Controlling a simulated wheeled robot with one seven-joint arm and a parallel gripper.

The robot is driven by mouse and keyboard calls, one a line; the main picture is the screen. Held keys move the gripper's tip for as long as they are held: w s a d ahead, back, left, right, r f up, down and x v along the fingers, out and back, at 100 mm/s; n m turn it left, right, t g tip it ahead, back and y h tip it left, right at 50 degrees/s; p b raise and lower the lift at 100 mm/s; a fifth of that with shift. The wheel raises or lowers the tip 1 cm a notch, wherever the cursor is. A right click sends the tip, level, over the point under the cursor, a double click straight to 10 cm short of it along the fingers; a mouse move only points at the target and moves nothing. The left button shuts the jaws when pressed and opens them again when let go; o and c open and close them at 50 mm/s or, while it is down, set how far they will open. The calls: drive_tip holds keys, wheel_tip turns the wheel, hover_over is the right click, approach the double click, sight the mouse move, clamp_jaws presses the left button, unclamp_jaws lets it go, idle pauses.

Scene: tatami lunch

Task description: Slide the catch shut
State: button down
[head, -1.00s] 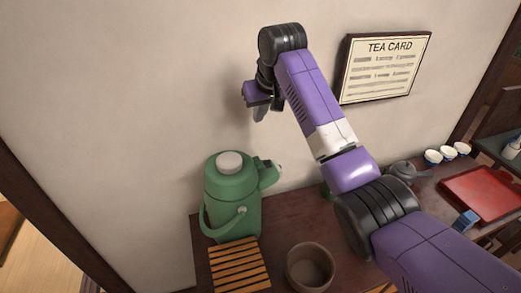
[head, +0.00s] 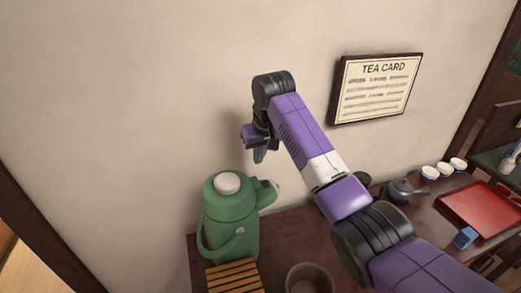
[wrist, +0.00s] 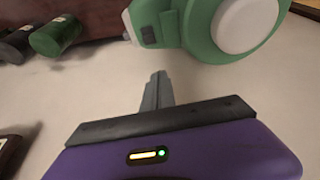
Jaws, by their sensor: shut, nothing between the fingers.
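The green flask (head: 232,228) stands upright on the dark table by the wall, with a white round button (head: 227,183) on top and a spout (head: 266,193) to the right. My gripper (head: 260,155) is shut and empty, pointing down above the spout, apart from the flask. In the wrist view its closed fingertips (wrist: 158,78) are below and a little right of the dark block.
A slatted wooden mat (head: 234,275) and a brown bowl (head: 309,280) lie in front of the flask. A grey teapot (head: 403,190), white cups (head: 443,168), a blue block (head: 465,238) and a red tray (head: 484,208) are to the right. The wall is close behind.

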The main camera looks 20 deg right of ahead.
sight(265, 183)
drive_tip(key=shift+s+d+f+p, duration=0.1)
drive_tip(key=shift+s+f+p, duration=0.35)
drive_tip(key=shift+f, duration=0.35)
drive_tip(key=shift+s+a+f+p, duration=0.1)
drive_tip(key=shift+s+f+p, duration=0.3)
drive_tip(key=shift+f, duration=0.45)
drive_tip(key=shift+s+d+f+p, duration=0.1)
drive_tip(key=shift+s+f+p, duration=0.3)
drive_tip(key=shift+f, duration=0.4)
